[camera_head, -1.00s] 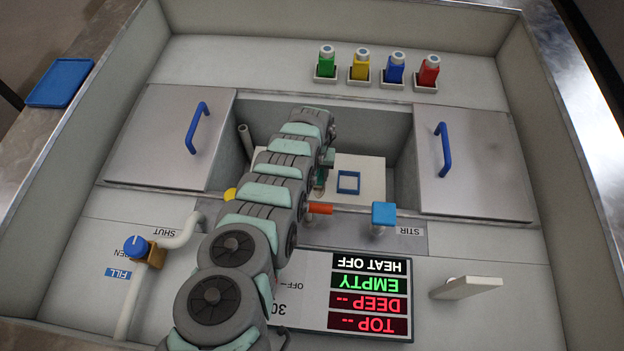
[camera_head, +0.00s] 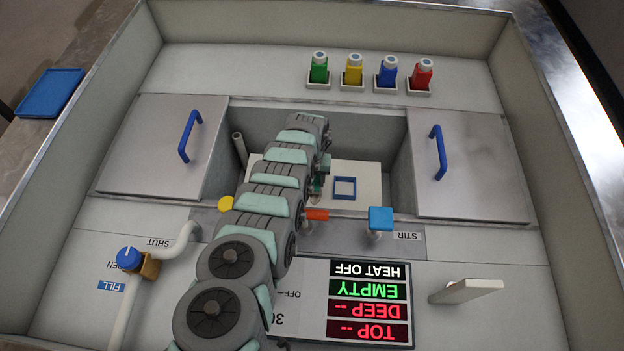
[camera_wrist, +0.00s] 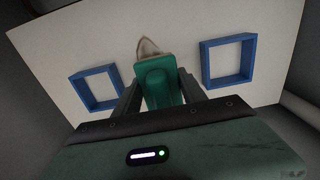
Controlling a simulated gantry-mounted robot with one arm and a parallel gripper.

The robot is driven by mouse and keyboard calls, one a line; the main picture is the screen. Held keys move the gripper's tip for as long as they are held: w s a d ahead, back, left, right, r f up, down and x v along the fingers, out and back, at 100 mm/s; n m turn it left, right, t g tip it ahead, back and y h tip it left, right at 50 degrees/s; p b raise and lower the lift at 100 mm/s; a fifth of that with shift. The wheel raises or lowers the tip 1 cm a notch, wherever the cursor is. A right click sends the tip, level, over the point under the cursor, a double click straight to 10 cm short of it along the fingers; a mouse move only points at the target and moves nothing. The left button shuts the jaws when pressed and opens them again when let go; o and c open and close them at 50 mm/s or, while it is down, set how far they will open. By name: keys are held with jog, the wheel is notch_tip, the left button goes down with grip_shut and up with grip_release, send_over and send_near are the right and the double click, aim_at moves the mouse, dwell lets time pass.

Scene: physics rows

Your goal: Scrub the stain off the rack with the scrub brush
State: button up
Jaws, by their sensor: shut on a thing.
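The scrub brush (camera_wrist: 160,82) has a green handle and sits between the two fingers of my gripper (camera_wrist: 159,88), which is shut on it. The rack appears to be the pale board (camera_wrist: 180,25) with two blue square frames, one on each side of the brush. In the head view the board (camera_head: 368,178) lies in the recess, with one blue frame in sight and my arm over its left part. A grey-brown patch (camera_wrist: 148,46) shows at the brush's far end; I cannot tell whether it is stain or bristles. Any contact with the board is unclear.
Metal panels with blue handles (camera_head: 190,136) (camera_head: 438,152) flank the recess. Several coloured bottles (camera_head: 353,70) stand behind it. In front are a blue-topped post (camera_head: 381,219), an orange-tipped part (camera_head: 317,214), a display (camera_head: 368,302) and a blue-knobbed valve (camera_head: 130,259).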

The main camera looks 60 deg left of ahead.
jog(key=shift+f+b, duration=0.6)
jog(key=shift+f, duration=0.25)
jog(key=shift+w+a+f+b, duration=0.1)
jog(key=shift+b, duration=0.3)
jog(key=a+b, duration=0.1)
jog(key=b, duration=0.1)
jog(key=shift+w+b, duration=0.3)
jog(key=shift+w+a+b, duration=0.25)
jog(key=shift+a+b, duration=0.2)
jog(key=shift+b, duration=0.55)
jog(key=shift+w+a+b, duration=0.15)
jog(key=shift+b, duration=0.25)
jog(key=shift+f+b, duration=0.25)
jog(key=shift+b, duration=0.1)
